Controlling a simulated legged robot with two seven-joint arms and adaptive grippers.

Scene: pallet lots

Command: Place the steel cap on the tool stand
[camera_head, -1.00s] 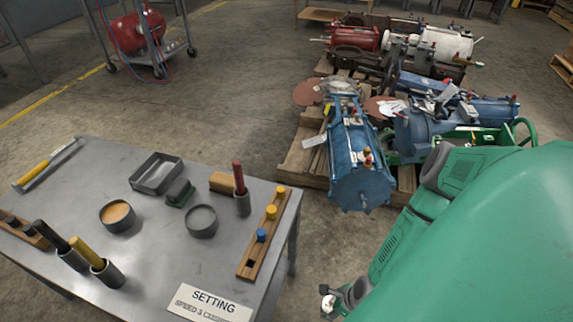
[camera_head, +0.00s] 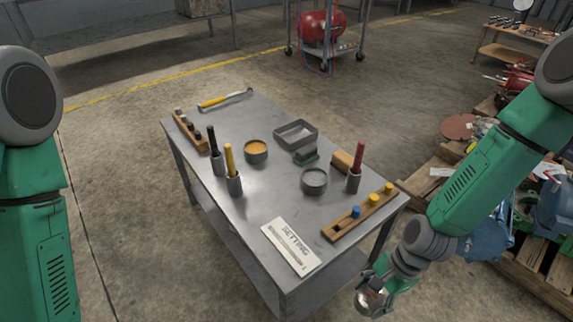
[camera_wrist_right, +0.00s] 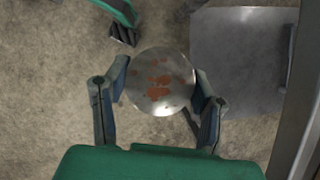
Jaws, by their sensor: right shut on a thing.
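My right gripper (camera_head: 377,292) hangs low in front of the stand's right front corner, clear of it, and is shut on the steel cap (camera_head: 368,301). In the right wrist view the cap (camera_wrist_right: 160,82) is a round, shiny disc with rusty orange patches, gripped at its sides between two fingers. The grey metal tool stand (camera_head: 262,195) is a table with tools and tins on top, and a lower shelf below. My left arm (camera_head: 35,190) shows at the left edge; its gripper is out of view.
On the stand are a SETTING card (camera_head: 291,246), a wooden peg strip (camera_head: 345,227), round tins (camera_head: 314,181), upright-handled tools in cups and a square tray (camera_head: 296,134). Pallets with blue machines lie at right. A red tank cart (camera_head: 322,30) stands behind. Bare top shows left of the card.

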